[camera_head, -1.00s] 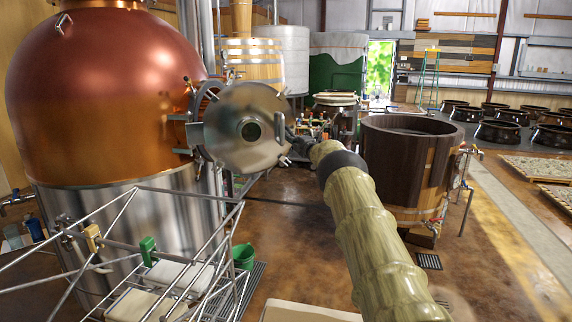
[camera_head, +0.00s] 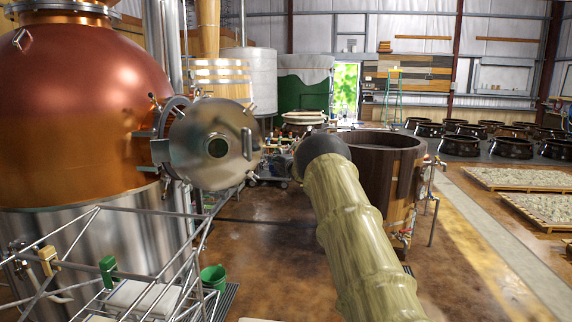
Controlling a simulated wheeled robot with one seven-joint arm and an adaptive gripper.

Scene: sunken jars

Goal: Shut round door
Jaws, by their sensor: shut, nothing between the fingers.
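The round door (camera_head: 214,146) is a shiny metal disc with a small round window and a bar handle on its right side. It stands open, swung out from the round opening (camera_head: 172,112) in the side of the copper still (camera_head: 75,100). Hinge parts show at its left edge. My arm (camera_head: 345,230) reaches forward from the bottom right, to the right of the door. My gripper is hidden behind the dark joint at the arm's far end, so its distance from the door cannot be told.
A metal rail frame (camera_head: 130,265) stands in front of the still, with a green bucket (camera_head: 213,278) beside it. A dark wooden tub (camera_head: 390,165) stands right of my arm. Brown floor between the frame and my arm is mostly clear.

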